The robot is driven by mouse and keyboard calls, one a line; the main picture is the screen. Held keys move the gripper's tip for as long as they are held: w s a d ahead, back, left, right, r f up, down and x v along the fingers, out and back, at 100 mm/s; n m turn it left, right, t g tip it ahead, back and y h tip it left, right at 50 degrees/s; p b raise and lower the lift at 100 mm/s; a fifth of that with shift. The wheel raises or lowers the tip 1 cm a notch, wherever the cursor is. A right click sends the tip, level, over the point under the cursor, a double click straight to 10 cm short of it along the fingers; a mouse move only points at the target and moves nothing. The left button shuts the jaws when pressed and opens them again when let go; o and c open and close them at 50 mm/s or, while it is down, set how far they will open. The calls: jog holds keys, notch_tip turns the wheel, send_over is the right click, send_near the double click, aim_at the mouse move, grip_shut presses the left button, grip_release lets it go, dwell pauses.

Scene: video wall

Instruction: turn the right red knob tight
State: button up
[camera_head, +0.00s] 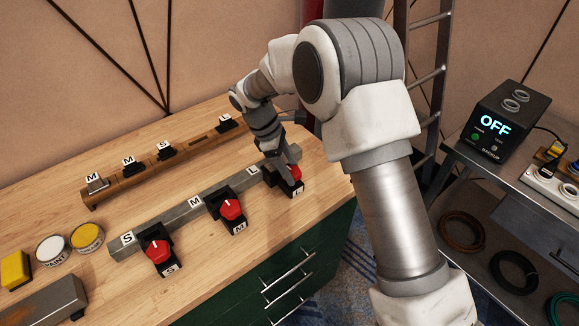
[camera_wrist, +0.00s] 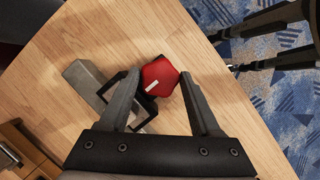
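The right red knob (camera_head: 297,172) sits on a black clamp at the right end of the grey metal bar (camera_head: 180,221), beside a label L. In the wrist view the knob (camera_wrist: 160,76) shows its red top with a short white mark, lying aslant. My gripper (camera_head: 288,168) is down at this knob and partly hides it. In the wrist view my gripper's fingers (camera_wrist: 161,74) stand open on either side of the knob. The right fingertip is very close to it; I cannot tell whether it touches. A small gap shows at the left fingertip.
Two more red knobs on black clamps, the middle one (camera_head: 232,210) and the left one (camera_head: 158,251), sit along the bar. A wooden rail (camera_head: 150,172) with labelled clamps lies behind. A black box reading OFF (camera_head: 504,122) stands on the right shelf. The table's edge is close to the right knob.

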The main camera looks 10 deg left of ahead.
jog(key=c, duration=0.9)
jog(key=shift+m+p, duration=0.3)
jog(key=m+p, duration=0.1)
jog(key=m, duration=0.1)
jog(key=m+g+p, duration=0.1)
jog(key=shift+w+r+m+g, duration=0.1)
jog(key=shift+w+m+g, duration=0.05)
jog(key=shift+m+g, duration=0.2)
jog(key=m+g, duration=0.1)
jog(key=m, duration=0.1)
jog(key=m+y+p, duration=0.1)
jog(key=m, duration=0.2)
jog(key=shift+w+d+m+g+y, duration=0.1)
jog(key=shift+m+g+y, duration=0.15)
jog(key=shift+g+y, duration=0.1)
jog(key=m+y, duration=0.1)
jog(key=m, duration=0.1)
jog(key=m+g+p, duration=0.1)
jog(key=m, duration=0.2)
jog(key=shift+w+d+y, duration=0.1)
jog(key=shift+y, duration=0.25)
jog(key=shift+d+m+y, duration=0.15)
jog(key=shift+m+y, duration=0.65)
jog(key=shift+m, duration=1.7)
